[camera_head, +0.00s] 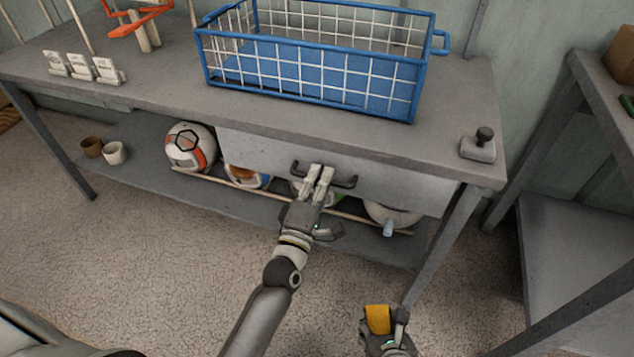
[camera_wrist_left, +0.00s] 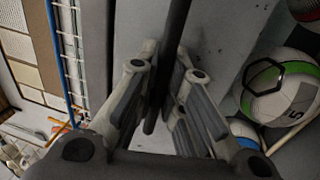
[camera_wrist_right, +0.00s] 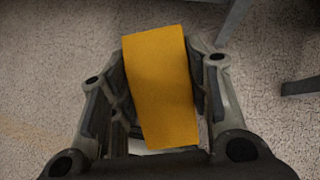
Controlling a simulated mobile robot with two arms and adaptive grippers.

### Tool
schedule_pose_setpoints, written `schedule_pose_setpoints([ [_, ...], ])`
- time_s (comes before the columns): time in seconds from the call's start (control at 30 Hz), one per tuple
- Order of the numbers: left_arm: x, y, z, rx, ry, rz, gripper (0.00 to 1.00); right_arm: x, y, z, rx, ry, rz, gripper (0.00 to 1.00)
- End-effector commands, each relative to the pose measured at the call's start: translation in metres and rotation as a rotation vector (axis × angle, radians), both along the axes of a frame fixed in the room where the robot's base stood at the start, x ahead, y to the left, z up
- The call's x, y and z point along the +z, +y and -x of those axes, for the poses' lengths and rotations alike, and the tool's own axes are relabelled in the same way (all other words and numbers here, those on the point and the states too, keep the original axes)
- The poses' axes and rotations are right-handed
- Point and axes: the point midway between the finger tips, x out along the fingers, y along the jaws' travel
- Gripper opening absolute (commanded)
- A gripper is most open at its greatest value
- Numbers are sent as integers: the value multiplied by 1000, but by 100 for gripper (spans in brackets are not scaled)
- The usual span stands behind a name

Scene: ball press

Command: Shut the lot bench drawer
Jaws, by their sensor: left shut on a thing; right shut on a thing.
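The bench drawer (camera_head: 270,150) is a grey front under the bench top, with a dark bar handle (camera_head: 346,182). My left gripper (camera_head: 318,172) is at the middle of the handle and shut on it. In the left wrist view the dark handle bar (camera_wrist_left: 177,40) runs between the fingers. The drawer front looks close under the bench edge; I cannot tell how far it stands out. My right gripper (camera_head: 388,322) is low in front of the bench, away from the drawer, shut on a yellow block (camera_wrist_right: 160,88).
A blue wire basket (camera_head: 310,102) stands on the bench top (camera_head: 150,92). A grey device with a black knob (camera_head: 479,147) sits at the right corner. Balls (camera_head: 190,146) and two cups (camera_head: 114,153) are on the lower shelf. Another grey table (camera_head: 585,240) stands at the right.

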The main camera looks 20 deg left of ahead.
Motion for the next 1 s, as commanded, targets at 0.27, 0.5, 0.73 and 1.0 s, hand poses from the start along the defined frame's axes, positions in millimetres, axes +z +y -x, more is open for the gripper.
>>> schedule_pose_setpoints([
  [0.27,3,1,-2,1,-5,-1,18,0,0,0,0,-1,0,16],
  [0.5,3,1,-1,1,-5,-1,19,0,0,0,0,-1,0,16],
  [0.73,2,0,2,0,-4,0,19,0,0,0,0,-1,0,16],
  [1.0,-7,2,37,0,0,-1,19,0,0,0,0,-1,0,16],
])
